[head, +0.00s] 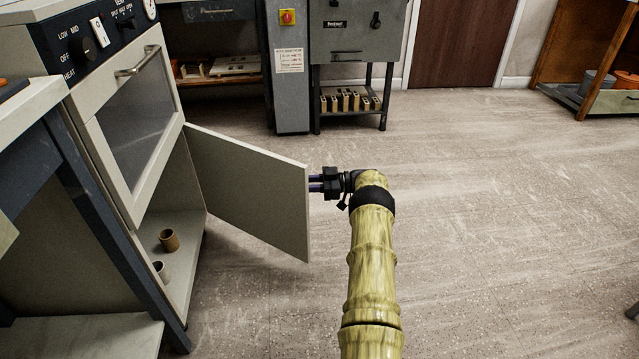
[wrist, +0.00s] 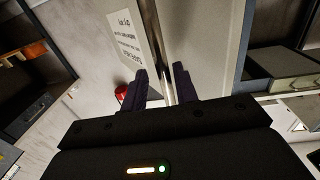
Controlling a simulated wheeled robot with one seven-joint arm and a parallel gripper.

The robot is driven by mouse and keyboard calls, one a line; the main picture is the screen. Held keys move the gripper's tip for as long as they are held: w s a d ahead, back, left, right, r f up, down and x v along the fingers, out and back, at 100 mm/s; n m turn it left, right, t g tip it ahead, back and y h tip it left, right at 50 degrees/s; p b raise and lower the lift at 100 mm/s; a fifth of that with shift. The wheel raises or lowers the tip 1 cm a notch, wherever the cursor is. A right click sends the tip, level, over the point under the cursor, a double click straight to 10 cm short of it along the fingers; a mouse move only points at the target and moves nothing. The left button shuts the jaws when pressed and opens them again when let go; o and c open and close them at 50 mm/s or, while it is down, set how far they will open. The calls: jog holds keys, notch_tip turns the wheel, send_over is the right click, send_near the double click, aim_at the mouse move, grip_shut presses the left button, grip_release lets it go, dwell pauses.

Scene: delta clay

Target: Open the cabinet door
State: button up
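The lower cabinet door (head: 255,190) stands wide open, swung out from the far side of the grey cabinet (head: 145,200). My gripper (head: 314,183) is at the door's free edge, with the fingertips pointing left and partly hidden by it. In the wrist view, the two dark fingers of my gripper (wrist: 160,88) are apart. A narrow metallic bar or edge runs between them, with a gap seeming to show on each side. I cannot tell whether it is the door's handle or its edge. The pale door surface also appears in the wrist view (wrist: 205,50).
Two small brown cups (head: 169,240) (head: 160,270) sit inside the cabinet. An oven-like window door with a bar handle (head: 137,62) is above, shut. A grey machine on a stand (head: 350,50) is at the back. The floor right of my arm is clear.

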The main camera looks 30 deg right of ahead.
jog(key=b+v, duration=0.3)
jog(key=v, duration=0.8)
jog(key=shift+b, duration=0.35)
jog(key=shift+d, duration=0.1)
